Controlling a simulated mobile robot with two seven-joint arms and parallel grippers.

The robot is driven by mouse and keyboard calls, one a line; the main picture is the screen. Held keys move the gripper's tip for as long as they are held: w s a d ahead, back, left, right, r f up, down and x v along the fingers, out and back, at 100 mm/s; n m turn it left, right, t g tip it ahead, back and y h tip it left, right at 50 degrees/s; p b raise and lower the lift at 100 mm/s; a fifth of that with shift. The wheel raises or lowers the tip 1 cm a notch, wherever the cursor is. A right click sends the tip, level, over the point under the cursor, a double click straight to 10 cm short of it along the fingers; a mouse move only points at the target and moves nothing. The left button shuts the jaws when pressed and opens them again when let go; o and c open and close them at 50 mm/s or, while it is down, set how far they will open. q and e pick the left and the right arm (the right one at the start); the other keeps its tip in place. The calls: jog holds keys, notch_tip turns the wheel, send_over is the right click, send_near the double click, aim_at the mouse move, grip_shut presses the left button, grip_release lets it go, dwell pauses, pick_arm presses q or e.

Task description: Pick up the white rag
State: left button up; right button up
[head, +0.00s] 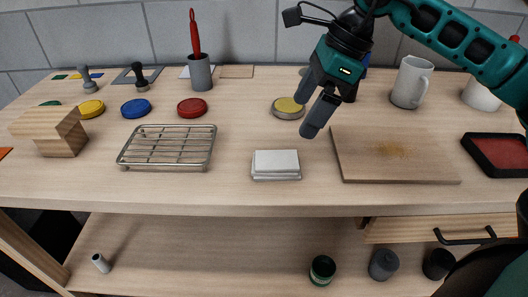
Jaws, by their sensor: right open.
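The white rag (276,164) lies folded in a flat stack on the table, near the middle of its front part. My right gripper (308,115) comes in from the upper right, above the table. Its two dark fingers are apart and nothing is between them. It is above and to the right of the rag, apart from it. The fingers partly overlap the view near a round tin with a yellow top (288,107). My left gripper is not in the head view.
A wire rack (168,147) stands left of the rag, and a wooden board (392,156) lies to its right. Red (192,107), blue (136,108) and yellow (90,109) discs lie behind the rack. A white mug (411,82) stands at the back right. The table in front of the rag is clear.

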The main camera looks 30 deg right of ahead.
send_over(277, 159)
jog(key=s+d, duration=0.2)
notch_tip(277, 159, down, 6)
jog(key=shift+f, duration=0.15)
jog(key=x, duration=0.5)
jog(key=shift+w+a+f, duration=0.1)
jog(key=shift+w+f, duration=0.2)
jog(key=shift+w, duration=0.05)
pick_arm(q)
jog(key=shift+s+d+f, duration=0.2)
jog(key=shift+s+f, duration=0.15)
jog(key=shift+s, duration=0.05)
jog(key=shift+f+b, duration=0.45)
jog(key=shift+b, duration=0.15)
pick_arm(e)
jog(key=shift+f, duration=0.25)
jog(key=shift+c, duration=0.5)
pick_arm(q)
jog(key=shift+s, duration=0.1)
pick_arm(e)
jog(key=c, duration=1)
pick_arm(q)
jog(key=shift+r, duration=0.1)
pick_arm(e)
jog(key=shift+o, duration=0.2)
jog(key=shift+r, duration=0.1)
